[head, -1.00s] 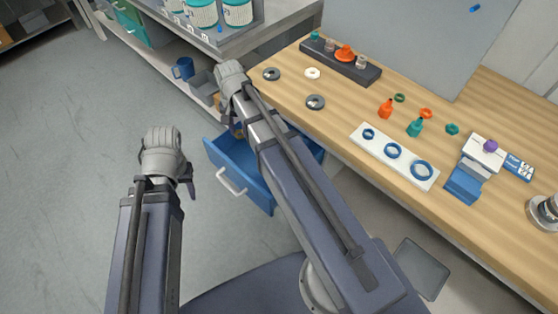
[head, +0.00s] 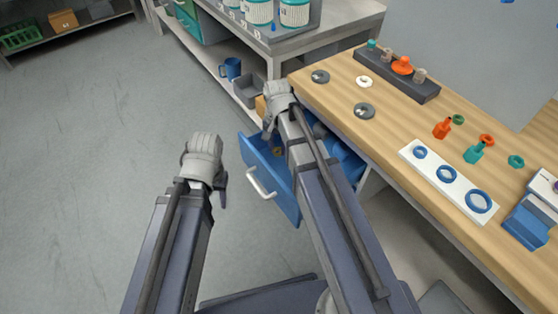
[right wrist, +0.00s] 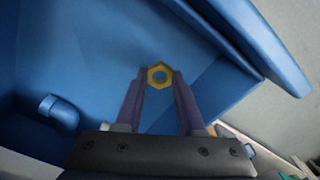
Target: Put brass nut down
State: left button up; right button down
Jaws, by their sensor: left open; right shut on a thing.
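The brass nut (right wrist: 151,72) is a yellow hexagonal ring held between the fingertips of my right gripper (right wrist: 158,82) in the right wrist view. The blue interior of the open drawer (right wrist: 90,55) lies behind and around it. I cannot tell whether the nut touches the drawer floor. In the head view the right gripper (head: 270,128) is at the drawer (head: 268,182), and my arm hides part of the drawer. My left gripper (head: 222,192) is open and empty, left of the drawer over the grey floor.
A blue cylindrical piece (right wrist: 58,111) lies in the drawer. The wooden bench (head: 385,135) above carries grey discs, small bottles, rings and a white strip (head: 448,183) with blue rings. A shelf at the back left holds a blue mug (head: 231,68) and a grey bin (head: 248,90).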

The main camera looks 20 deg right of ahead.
aim_at(278, 161)
jog(key=shift+f+b, duration=1.9)
jog(key=shift+f, duration=0.15)
jog(key=shift+r, duration=0.15)
jog(key=c, duration=0.5)
grip_release()
notch_tip(278, 161, up, 12)
jog(key=p, duration=1.2)
